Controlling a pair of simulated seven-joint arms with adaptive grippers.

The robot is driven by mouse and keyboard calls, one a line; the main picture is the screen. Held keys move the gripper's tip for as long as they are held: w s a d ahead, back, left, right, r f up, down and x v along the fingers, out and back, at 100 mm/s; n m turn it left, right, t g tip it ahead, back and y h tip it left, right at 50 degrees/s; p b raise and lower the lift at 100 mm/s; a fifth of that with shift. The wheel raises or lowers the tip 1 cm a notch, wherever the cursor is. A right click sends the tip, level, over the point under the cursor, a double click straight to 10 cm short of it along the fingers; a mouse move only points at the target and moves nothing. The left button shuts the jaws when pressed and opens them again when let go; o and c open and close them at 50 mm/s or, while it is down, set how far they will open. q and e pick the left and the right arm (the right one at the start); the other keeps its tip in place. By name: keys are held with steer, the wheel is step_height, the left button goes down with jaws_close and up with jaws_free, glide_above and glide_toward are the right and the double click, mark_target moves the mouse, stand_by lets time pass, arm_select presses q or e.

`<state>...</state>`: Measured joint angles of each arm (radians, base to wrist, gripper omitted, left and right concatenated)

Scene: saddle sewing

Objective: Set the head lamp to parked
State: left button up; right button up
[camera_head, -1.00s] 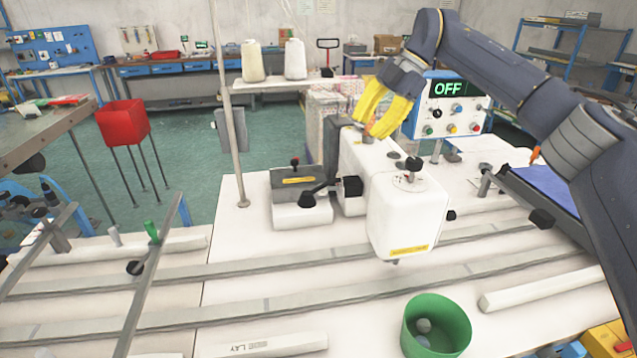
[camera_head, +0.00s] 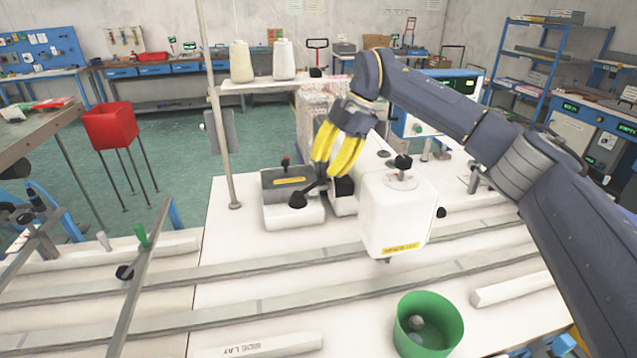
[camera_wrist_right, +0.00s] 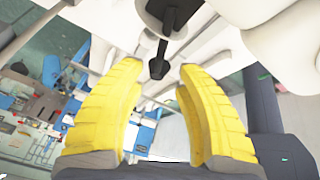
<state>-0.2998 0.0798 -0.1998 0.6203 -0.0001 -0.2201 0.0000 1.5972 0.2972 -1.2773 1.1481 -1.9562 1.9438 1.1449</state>
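The white sewing machine head (camera_head: 395,215) stands in the middle of the table in the head view. A short black arm with a rounded black end (camera_head: 298,200) reaches from its left side; I cannot tell for sure that this is the head lamp. My right gripper (camera_head: 330,178), with yellow fingers, is just above and beside this arm. In the right wrist view the fingers (camera_wrist_right: 160,72) are apart and empty, and the black rounded end (camera_wrist_right: 158,68) shows between and beyond their tips. My left gripper is not in view.
A grey and white unit with a red-topped knob (camera_head: 285,180) stands left of the machine. A control panel (camera_head: 410,122) behind is partly covered by my right arm. A green bin (camera_head: 428,330) stands in front, and a thin pole (camera_head: 222,130) rises at the left.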

mark_target(320, 181)
steer(key=shift+x, duration=2.85)
steer(key=shift+o, duration=0.4)
jaws_close()
